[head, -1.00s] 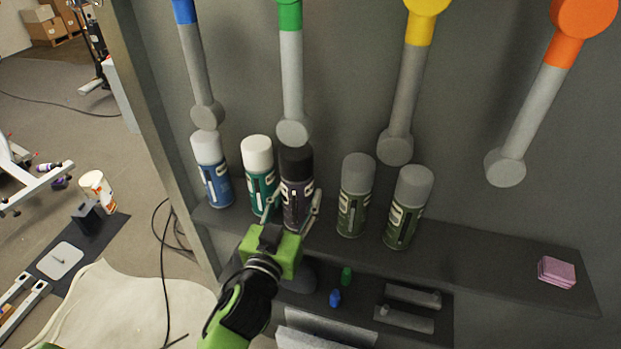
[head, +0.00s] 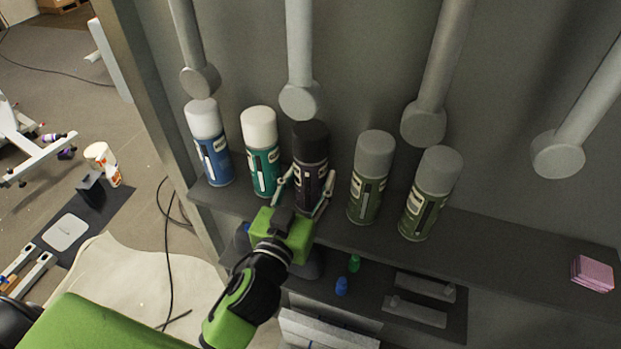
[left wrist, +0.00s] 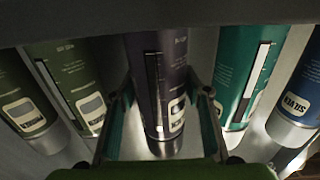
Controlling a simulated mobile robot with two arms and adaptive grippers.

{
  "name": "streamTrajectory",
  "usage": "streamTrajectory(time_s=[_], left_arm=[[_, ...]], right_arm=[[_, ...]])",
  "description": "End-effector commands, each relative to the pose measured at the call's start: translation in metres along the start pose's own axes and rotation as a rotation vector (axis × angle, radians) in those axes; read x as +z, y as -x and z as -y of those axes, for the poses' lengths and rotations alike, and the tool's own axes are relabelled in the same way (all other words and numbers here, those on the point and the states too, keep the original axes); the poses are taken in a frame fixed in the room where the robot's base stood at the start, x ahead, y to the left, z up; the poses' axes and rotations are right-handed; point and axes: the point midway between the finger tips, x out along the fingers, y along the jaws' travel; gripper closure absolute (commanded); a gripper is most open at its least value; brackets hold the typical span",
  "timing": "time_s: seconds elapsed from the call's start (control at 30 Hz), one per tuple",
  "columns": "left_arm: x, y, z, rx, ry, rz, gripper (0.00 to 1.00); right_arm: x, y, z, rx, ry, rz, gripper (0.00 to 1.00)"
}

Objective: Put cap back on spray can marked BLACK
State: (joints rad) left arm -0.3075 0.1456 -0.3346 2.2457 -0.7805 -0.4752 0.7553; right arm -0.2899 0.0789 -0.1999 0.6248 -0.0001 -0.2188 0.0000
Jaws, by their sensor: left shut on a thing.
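The dark purple-black spray can (head: 308,180) stands upright on the shelf with a black cap (head: 310,141) on its top. My left gripper (head: 304,192) is shut on this can, one finger on each side of its body below the cap. In the left wrist view the can (left wrist: 160,85) sits between the two fingers (left wrist: 162,105). Its label is only partly readable there, with letters that look like the end of BLACK. My right gripper is not in view.
A teal can (head: 262,155) with a white cap stands close on the left, beside a blue can (head: 212,150). Two olive-green cans (head: 370,180) (head: 430,195) with grey caps stand to the right. The shelf (head: 520,250) is clear up to the pink pads (head: 592,273).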

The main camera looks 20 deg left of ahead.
Motion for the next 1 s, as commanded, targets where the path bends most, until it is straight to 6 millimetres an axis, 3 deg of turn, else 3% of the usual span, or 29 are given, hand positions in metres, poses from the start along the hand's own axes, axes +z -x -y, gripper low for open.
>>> streamTrajectory(time_s=[0.17, 0.2, 0.27, 0.7, 1.0], left_arm=[[0.003, 0.000, 0.000, 0.001, 0.000, -0.003, 0.86], [0.005, 0.000, 0.000, 0.001, 0.000, 0.001, 0.53], [0.004, 0.000, 0.000, 0.001, 0.000, 0.000, 0.39], [-0.003, 0.000, 0.000, 0.001, -0.001, -0.001, 0.39], [0.005, 0.046, -0.001, 0.002, 0.004, 0.002, 0.39]], right_arm=[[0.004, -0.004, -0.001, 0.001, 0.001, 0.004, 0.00], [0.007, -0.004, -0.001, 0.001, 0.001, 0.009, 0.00], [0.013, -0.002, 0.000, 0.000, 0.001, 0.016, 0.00], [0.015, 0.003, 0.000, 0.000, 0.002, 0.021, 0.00], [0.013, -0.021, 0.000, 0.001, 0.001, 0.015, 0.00]])
